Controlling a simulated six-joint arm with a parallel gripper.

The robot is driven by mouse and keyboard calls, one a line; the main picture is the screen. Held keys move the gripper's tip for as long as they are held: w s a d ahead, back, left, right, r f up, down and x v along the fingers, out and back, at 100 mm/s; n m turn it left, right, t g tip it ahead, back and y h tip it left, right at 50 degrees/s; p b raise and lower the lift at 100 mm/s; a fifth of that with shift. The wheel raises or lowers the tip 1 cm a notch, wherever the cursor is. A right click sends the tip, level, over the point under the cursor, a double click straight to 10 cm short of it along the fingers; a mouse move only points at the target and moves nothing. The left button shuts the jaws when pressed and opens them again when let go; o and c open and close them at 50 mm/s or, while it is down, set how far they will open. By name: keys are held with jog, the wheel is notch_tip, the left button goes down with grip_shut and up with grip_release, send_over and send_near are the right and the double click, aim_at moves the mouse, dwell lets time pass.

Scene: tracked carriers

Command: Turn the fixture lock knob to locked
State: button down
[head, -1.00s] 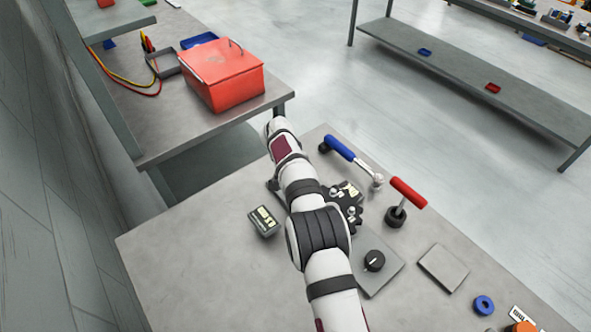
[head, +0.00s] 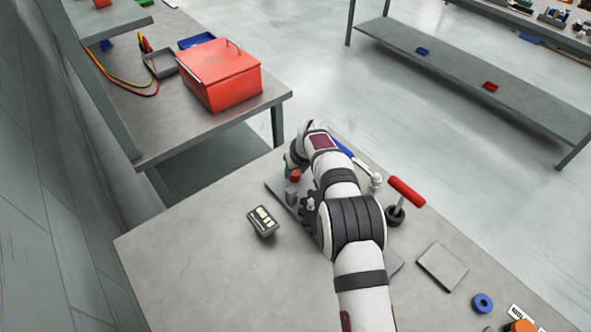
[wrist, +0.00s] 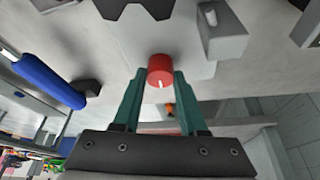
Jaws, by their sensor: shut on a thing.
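A red round knob (wrist: 160,66) with a white mark on its face is between the two teal fingers of my gripper (wrist: 160,82) in the wrist view. The fingers are shut on its sides. The white mark points toward the gripper's palm, at the bottom of that picture. In the head view the knob (head: 296,176) shows as a small red spot beside my wrist, at the far end of the fixture plate (head: 277,190). My arm hides much of the fixture there. I cannot read any lock label.
A grey block (wrist: 224,38) stands near the knob, with a dark toothed part (wrist: 135,8) beside it. A blue handle (wrist: 48,80) lies to the left. In the head view, a red-handled lever (head: 407,192) and a small display box (head: 263,222) flank my arm.

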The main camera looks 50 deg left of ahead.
jog(key=shift+w+n, duration=0.15)
jog(key=shift+n, duration=0.45)
jog(key=shift+c, duration=2.2)
grip_release()
jog(key=shift+r, duration=0.1)
jog(key=v, duration=1.5)
jog(key=shift+w+d+r, duration=0.15)
jog(key=shift+d+r, duration=0.1)
